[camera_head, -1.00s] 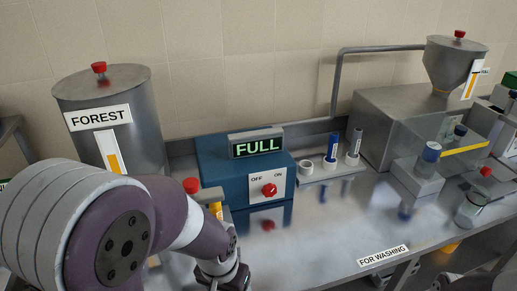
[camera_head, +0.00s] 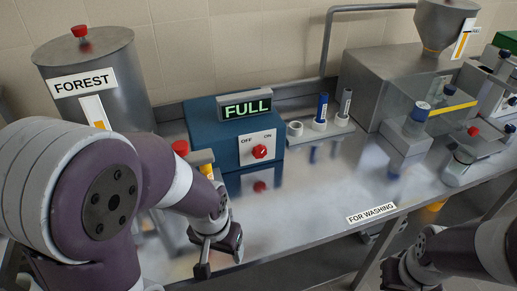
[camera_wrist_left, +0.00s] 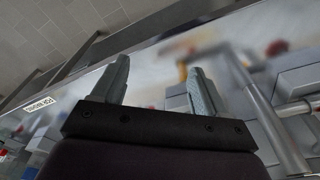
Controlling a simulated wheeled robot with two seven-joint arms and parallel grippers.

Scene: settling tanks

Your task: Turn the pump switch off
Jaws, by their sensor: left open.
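The pump switch is a red knob (camera_head: 260,151) on a white plate (camera_head: 246,153) marked OFF at left and ON at right. Its small pointer mark seems turned toward ON, but it is tiny. The plate is on the front of a blue box (camera_head: 204,120), with a lit FULL display (camera_head: 245,105) on top. My left gripper (camera_head: 220,262) is open and empty, below and left of the knob, near the table's front edge and apart from the box. Its spread fingers show in the left wrist view (camera_wrist_left: 158,64). My right gripper (camera_head: 397,274) is partly visible at lower right; its jaws are unclear.
A steel FOREST tank (camera_head: 130,75) stands at left. A red-topped item (camera_head: 181,148) is left of the box, partly behind my left arm. A rack (camera_head: 330,132) with markers stands right of the box. The tabletop (camera_head: 310,185) before the box is mostly clear.

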